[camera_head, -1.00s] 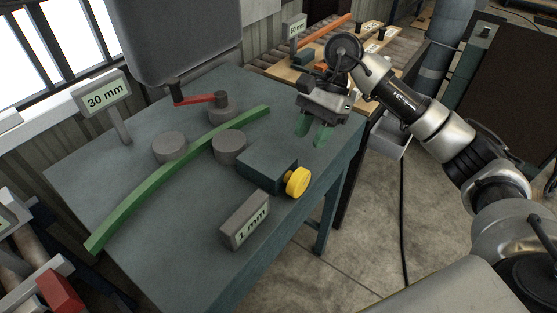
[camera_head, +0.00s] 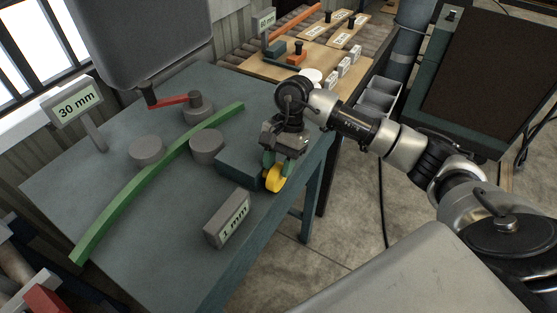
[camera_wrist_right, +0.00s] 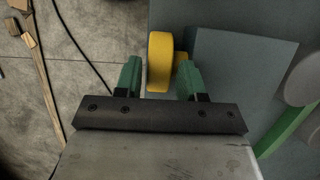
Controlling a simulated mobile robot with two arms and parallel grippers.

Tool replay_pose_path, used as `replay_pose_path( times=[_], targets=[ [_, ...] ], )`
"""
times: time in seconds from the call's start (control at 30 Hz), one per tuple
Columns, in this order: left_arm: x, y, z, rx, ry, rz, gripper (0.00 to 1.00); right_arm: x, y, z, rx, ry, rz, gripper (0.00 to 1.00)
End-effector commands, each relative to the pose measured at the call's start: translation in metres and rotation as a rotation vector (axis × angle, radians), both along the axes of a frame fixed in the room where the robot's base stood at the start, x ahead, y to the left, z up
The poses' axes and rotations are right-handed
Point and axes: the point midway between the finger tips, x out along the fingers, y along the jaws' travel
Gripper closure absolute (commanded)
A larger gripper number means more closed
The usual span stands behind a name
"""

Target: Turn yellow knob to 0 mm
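The yellow knob (camera_head: 274,181) sits on the end of a dark teal block (camera_head: 236,168) on the workbench. A small grey display (camera_head: 229,220) in front of the block reads 1 mm. My right gripper (camera_head: 278,166) is over the knob with its green fingers pointing down. In the right wrist view the knob (camera_wrist_right: 159,62) shows edge-on between the two open fingers (camera_wrist_right: 159,76). A gap shows between the left finger and the knob; the right finger is close to its other face, and contact there is unclear. My left gripper is not in view.
A curved green bar (camera_head: 150,180) runs between grey rollers (camera_head: 207,146) on the bench (camera_head: 130,260). A sign (camera_head: 76,103) reads 30 mm. A red crank handle (camera_head: 170,102) is behind. A wooden table (camera_head: 262,66) with labelled parts stands farther back.

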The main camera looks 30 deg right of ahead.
Motion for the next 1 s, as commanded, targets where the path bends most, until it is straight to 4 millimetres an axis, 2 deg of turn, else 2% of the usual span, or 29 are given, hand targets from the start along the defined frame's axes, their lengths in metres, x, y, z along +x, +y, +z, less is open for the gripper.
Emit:
replay_pose_path(
  times=[0.27, 0.4, 0.5, 0.77, 1.0],
  targets=[
    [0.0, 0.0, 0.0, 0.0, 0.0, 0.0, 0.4, 0.0, 0.001, -0.001, 0.0, -0.001, 0.0, 0.62],
    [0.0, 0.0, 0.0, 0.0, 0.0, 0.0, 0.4, 0.0, 0.0, -0.001, 0.0, -0.001, 0.0, 0.84],
    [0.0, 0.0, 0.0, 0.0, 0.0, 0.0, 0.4, 0.0, 0.0, -0.001, 0.0, -0.001, 0.0, 0.95],
    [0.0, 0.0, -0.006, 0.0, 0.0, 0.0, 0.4, 0.0, 0.002, -0.001, -0.029, -0.02, 0.002, 0.95],
    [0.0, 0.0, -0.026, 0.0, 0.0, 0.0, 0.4, -0.003, 0.007, -0.003, -0.139, -0.091, 0.003, 0.95]
  ],
)
